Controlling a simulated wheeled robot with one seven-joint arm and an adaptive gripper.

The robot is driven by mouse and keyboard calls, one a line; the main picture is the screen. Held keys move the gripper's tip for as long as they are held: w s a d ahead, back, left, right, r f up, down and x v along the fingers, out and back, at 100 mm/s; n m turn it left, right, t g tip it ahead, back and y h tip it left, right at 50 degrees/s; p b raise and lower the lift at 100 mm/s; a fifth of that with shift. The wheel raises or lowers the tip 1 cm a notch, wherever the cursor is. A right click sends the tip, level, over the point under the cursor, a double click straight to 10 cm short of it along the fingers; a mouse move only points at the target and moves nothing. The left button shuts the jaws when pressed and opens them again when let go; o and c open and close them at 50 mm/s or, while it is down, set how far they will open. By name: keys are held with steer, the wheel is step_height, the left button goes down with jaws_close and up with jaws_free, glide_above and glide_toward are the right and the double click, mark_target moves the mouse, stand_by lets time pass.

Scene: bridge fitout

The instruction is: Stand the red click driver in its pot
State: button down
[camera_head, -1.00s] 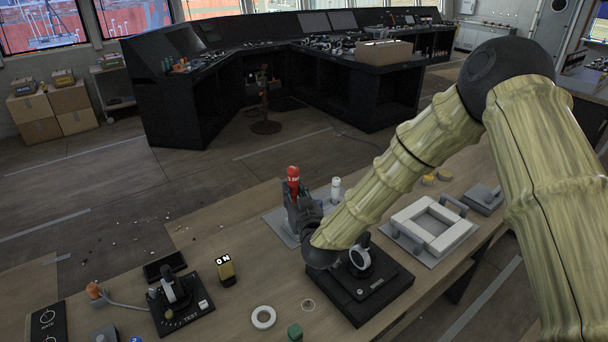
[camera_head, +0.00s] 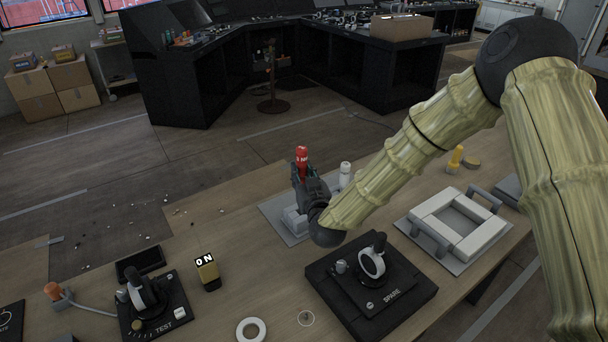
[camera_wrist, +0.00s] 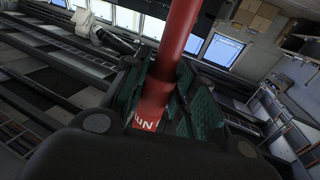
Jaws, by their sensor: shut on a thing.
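The red click driver (camera_head: 302,158) is in my gripper (camera_head: 304,180), its red end with white lettering pointing up in the head view. In the wrist view the red shaft (camera_wrist: 177,40) runs between the green-padded fingers (camera_wrist: 165,95). My gripper is shut on it, over a grey plate (camera_head: 272,207) on the bench. A light grey block (camera_head: 294,220) and a white-topped post (camera_head: 345,170) stand on that plate. The driver's lower end is hidden behind my gripper, and I cannot tell which thing is its pot.
A black SPARE lever box (camera_head: 370,290) stands in front of my arm. A white square frame with handles (camera_head: 416,218) lies to the right.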

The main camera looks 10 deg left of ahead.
steer(key=shift+s+a+r, duration=0.1)
steer(key=shift+s+r, duration=0.15)
steer(key=shift+s, duration=0.05)
steer(key=shift+s+f+b, duration=0.1)
steer(key=shift+f+b, duration=2.4)
steer(key=shift+f, duration=0.75)
steer(key=shift+f+b, duration=1.35)
steer(key=shift+f, duration=0.4)
